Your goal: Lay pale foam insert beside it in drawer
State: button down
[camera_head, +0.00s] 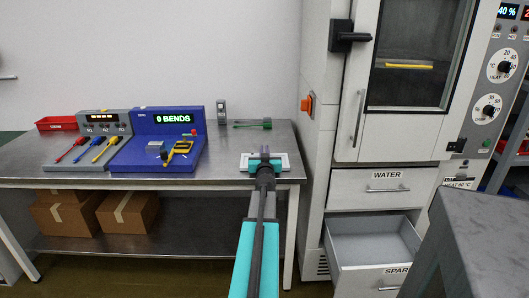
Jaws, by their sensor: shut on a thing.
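My gripper (264,154) is over the right end of the steel bench, seen from behind along the arm. It is shut on a flat pale piece, which looks like the foam insert (284,161). The piece shows on both sides of the jaws, and its middle is hidden by them. I cannot tell whether it touches the bench top. The lower drawer (381,267), labelled "SPAR...", is pulled open in the white cabinet at the right. The visible part of its pale inside looks empty, and its right part is hidden.
The shut "WATER" drawer (390,189) is above the open one. A grey block (485,240) at front right covers part of the open drawer. The bench (222,160) holds a blue "0 BENDS" station (137,155), a screwdriver rack (88,127) and a green-handled tool (266,124).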

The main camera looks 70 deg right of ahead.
jog(key=shift+f, duration=0.15)
jog(key=c, duration=1.9)
grip_release()
jog(key=shift+v, duration=1.25)
jog(key=shift+w+r+v, duration=0.1)
jog(key=shift+v, duration=0.6)
jog(key=shift+w+r+v, duration=0.1)
jog(key=shift+r+v, duration=0.05)
jog(key=shift+v, duration=3.65)
jog(key=shift+r+p, duration=0.15)
jog(key=shift+p, duration=0.6)
jog(key=shift+w+a+p, duration=0.1)
jog(key=shift+p, duration=0.5)
jog(key=shift+a+p, duration=0.35)
jog(key=shift+p, duration=0.8)
